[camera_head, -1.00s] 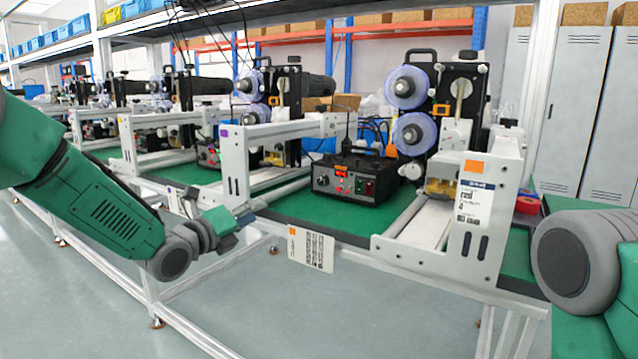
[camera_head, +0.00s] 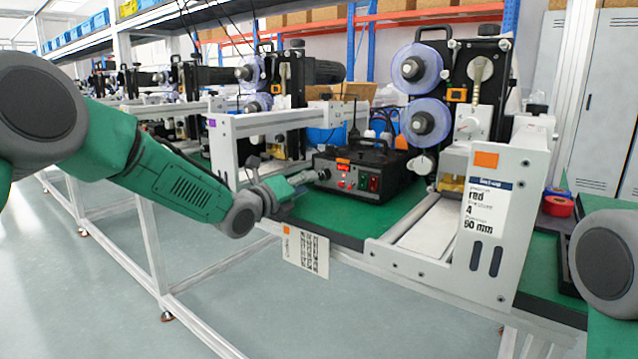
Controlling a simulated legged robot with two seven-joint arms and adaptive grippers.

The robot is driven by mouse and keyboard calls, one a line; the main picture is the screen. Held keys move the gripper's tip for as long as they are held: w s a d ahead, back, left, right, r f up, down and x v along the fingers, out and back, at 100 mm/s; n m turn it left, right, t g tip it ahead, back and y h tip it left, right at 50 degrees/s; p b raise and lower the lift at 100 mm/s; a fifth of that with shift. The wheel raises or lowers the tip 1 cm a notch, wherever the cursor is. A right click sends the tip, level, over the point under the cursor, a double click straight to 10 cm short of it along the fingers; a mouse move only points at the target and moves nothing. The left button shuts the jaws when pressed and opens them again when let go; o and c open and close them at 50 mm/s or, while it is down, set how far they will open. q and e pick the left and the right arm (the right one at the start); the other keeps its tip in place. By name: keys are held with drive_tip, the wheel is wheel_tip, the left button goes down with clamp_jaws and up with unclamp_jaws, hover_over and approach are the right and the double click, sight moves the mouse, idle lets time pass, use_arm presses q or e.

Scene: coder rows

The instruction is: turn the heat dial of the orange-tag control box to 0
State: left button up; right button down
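The orange-tag control box (camera_head: 359,171) is a black box on the green bench mat, with a lit red display, small knobs and switches on its front. An orange tag (camera_head: 486,160) marks the white frame to its right. My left gripper (camera_head: 305,181) is at the front left of the box, close to its left front corner; its fingers are small and I cannot tell if they are open or touch the box. My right gripper is out of view; only my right arm shows.
White frame uprights (camera_head: 222,145) stand left and right of the box. Coder machines with blue-white rolls (camera_head: 427,122) stand behind and beside it. A hanging paper label (camera_head: 305,251) is at the bench's front edge.

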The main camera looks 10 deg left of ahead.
sight(321, 176)
use_arm(q)
drive_tip(key=w+d, duration=0.3)
drive_tip(key=shift+f, duration=0.2)
drive_tip(key=shift+w+a+b, duration=0.25)
drive_tip(key=shift+w+a, duration=0.05)
drive_tip(key=shift+w, duration=0.25)
drive_tip(key=shift+w+a+b, duration=0.2)
drive_tip(key=shift+w+a, duration=0.05)
drive_tip(key=shift+w, duration=0.3)
drive_tip(key=shift+w+a, duration=0.2)
drive_tip(key=shift+w, duration=0.05)
drive_tip(key=shift+w+d+r, duration=0.1)
drive_tip(key=shift+d, duration=0.95)
drive_tip(key=shift+c, duration=1)
clamp_jaws()
drive_tip(key=shift+a, duration=0.35)
